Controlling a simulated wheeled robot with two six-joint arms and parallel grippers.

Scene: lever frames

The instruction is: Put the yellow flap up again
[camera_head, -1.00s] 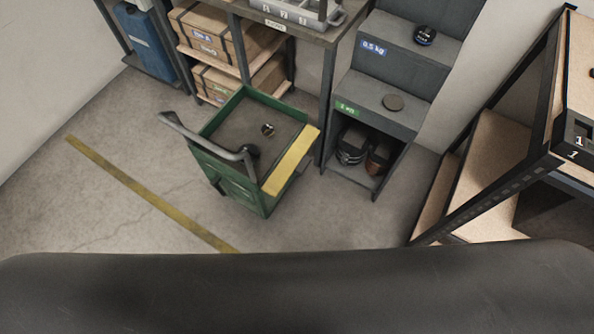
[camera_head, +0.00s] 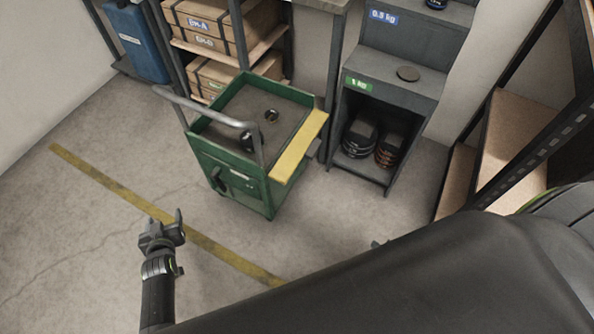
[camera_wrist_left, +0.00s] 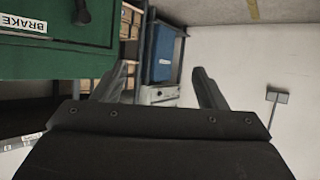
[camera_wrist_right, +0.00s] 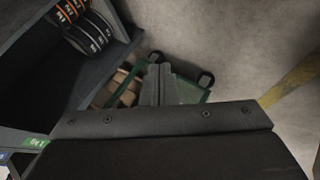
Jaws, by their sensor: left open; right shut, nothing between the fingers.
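The yellow flap (camera_head: 300,146) is on the right side of the green cart (camera_head: 237,172) in the head view. It looks like a flat strip sticking out along the cart's rim; its exact tilt is hard to tell. My left gripper (camera_head: 172,224) is open and empty, in front and left of the cart, apart from it. In the left wrist view the open fingers (camera_wrist_left: 163,72) have the green cart side with a BRAKE label to their left. My right gripper (camera_wrist_right: 158,70) is shut and empty; the cart shows behind its fingers. In the head view it is mostly hidden by my body.
A grey step shelf (camera_head: 400,95) with weights stands right of the cart, close to the flap. A rack with cardboard boxes (camera_head: 235,30) stands behind. A wooden shelf (camera_head: 520,130) is at the right. The floor left of the cart is clear, with a yellow line (camera_head: 120,196).

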